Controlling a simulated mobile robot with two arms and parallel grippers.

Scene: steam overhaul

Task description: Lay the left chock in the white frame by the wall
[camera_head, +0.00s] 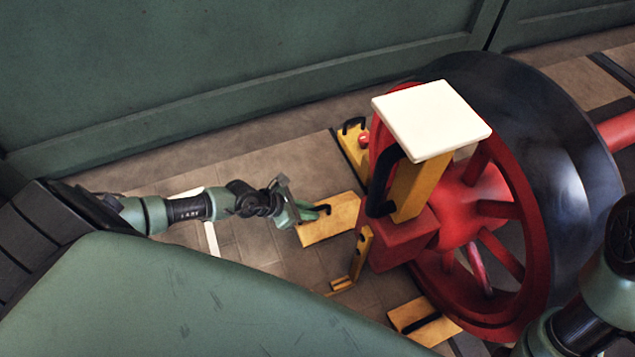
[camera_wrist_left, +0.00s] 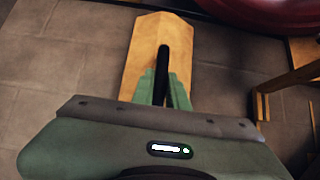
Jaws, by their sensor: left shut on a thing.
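My left gripper (camera_head: 312,212) is shut on the black handle of a yellow wooden chock (camera_head: 333,226). In the left wrist view the handle stands between the fingertips (camera_wrist_left: 164,88), and the chock (camera_wrist_left: 146,52) extends beyond them. I cannot tell whether the chock touches the floor. Part of a white frame (camera_head: 211,238) shows on the floor near the wall, to the left of the chock; my left arm hides much of it. My right gripper is not in view.
A large red wheel (camera_head: 470,205) with a dark rim stands to the right. A yellow jack with a white top (camera_head: 430,118) stands before it. Other yellow chocks lie behind (camera_head: 350,148) and in front (camera_head: 432,330). A green wall (camera_head: 220,65) runs along the back.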

